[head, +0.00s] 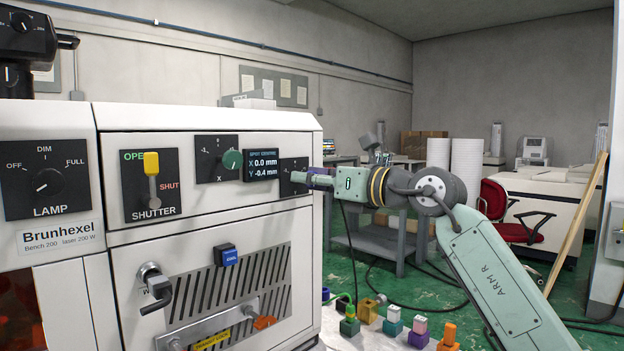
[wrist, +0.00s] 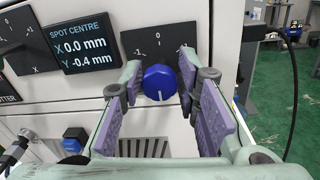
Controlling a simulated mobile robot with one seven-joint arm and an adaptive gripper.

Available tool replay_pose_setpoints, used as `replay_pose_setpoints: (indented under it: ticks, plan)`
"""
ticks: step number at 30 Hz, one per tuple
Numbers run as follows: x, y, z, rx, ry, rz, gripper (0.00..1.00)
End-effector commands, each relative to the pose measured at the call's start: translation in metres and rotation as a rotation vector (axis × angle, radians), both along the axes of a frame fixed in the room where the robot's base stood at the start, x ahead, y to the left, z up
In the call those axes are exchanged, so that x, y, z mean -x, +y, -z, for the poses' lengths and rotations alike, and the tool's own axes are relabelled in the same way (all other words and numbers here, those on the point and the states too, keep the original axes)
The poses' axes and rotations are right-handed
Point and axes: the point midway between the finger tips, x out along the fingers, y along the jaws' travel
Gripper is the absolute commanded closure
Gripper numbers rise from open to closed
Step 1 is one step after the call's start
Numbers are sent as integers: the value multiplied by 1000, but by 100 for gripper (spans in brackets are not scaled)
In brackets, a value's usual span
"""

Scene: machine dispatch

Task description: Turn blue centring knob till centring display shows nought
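The blue centring knob (wrist: 160,82) sits on a black dial plate (wrist: 152,42) with a scale around 0. A white line on the knob's face points downward. My gripper (wrist: 158,72) is open, with one purple-padded finger on each side of the knob. A gap shows at the left finger; whether the right finger touches cannot be told. In the head view my gripper (head: 297,178) is at the panel's right edge and hides the knob. The centring display (head: 261,165) reads X 0.0 mm and Y -0.4 mm; it also shows in the wrist view (wrist: 85,47).
A green X knob (head: 232,160) is left of the display. A yellow shutter lever (head: 151,163), lamp dial (head: 47,183) and blue button (head: 226,255) are on the same machine front. Several coloured blocks (head: 393,320) stand on a pale surface at lower right.

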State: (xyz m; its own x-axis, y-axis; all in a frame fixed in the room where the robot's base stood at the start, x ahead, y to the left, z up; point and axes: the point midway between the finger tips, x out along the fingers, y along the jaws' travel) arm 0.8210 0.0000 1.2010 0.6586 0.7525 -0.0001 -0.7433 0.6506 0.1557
Motion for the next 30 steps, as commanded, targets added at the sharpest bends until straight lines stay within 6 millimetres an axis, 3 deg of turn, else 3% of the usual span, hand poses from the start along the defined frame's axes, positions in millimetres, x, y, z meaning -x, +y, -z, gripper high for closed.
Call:
replay_pose_setpoints:
  ticks: [12, 19, 30]
  plan:
    - [0, 0, 0, 0, 0, 0, 100]
    - [0, 0, 0, 41, -40, 0, 100]
    - [0, 0, 0, 285, -286, 0, 100]
